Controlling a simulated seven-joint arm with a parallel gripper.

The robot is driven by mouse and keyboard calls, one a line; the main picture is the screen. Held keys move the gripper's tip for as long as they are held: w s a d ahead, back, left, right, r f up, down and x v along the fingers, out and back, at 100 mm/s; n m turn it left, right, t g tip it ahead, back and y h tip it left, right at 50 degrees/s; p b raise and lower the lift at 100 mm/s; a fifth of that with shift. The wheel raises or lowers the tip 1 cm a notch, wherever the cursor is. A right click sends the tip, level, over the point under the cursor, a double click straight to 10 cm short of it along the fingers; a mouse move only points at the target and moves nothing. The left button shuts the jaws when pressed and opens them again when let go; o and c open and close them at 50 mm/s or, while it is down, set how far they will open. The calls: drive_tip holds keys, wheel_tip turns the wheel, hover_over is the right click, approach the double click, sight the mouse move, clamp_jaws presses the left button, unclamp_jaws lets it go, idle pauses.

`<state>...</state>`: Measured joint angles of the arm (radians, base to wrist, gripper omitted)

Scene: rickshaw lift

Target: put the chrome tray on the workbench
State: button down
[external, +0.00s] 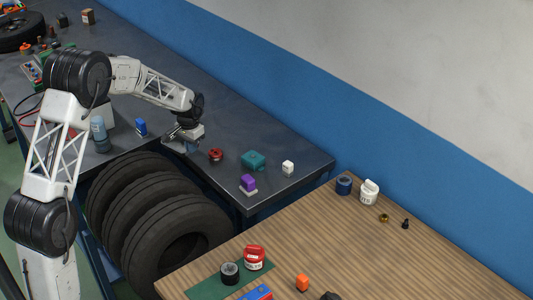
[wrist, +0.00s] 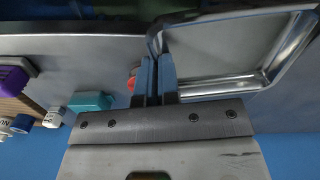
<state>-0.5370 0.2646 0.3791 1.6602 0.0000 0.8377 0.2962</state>
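The chrome tray (wrist: 264,83) is a shallow, shiny rectangle with a raised rounded rim, large at the upper right of the wrist view. In the external view, it is a small grey shape (external: 176,146) under my wrist, near the front edge of the dark metal bench (external: 262,140). My gripper (wrist: 157,62) has its two blue fingers close together at the tray's left wall, apparently pinching it; the fingers partly hide the contact. In the external view, my gripper (external: 185,138) points down over the bench. I cannot tell whether the tray touches the bench.
On the dark bench near my gripper are a red ring (external: 216,155), a teal block (external: 253,160), a purple block (external: 248,183) and a white block (external: 288,167). A wooden-topped table (external: 350,245) stands right, mostly clear in its middle. Tyres (external: 150,215) stand in front of the bench.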

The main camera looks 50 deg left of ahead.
drive_tip(key=shift+r, duration=0.1)
idle(0.4)
drive_tip(key=shift+r, duration=0.55)
wheel_tip(320, 180, up, 4)
drive_tip(key=shift+r, duration=0.1)
drive_tip(key=w+d+m, duration=0.1)
drive_tip(key=w+d, duration=0.2)
drive_tip(key=d, duration=1.2)
drive_tip(key=w+d, duration=0.4)
drive_tip(key=d, duration=1.2)
drive_tip(key=s+d+m, duration=0.1)
drive_tip(key=s+d, duration=0.2)
drive_tip(key=d, duration=1.1)
drive_tip(key=s+d+m, duration=0.1)
drive_tip(key=s+d, duration=0.2)
drive_tip(key=d, duration=1.1)
drive_tip(key=f, duration=0.5)
drive_tip(key=shift+d+f, duration=0.25)
drive_tip(key=shift+d, duration=0.05)
drive_tip(key=shift+f, duration=0.35)
drive_tip(key=shift+w, duration=0.2)
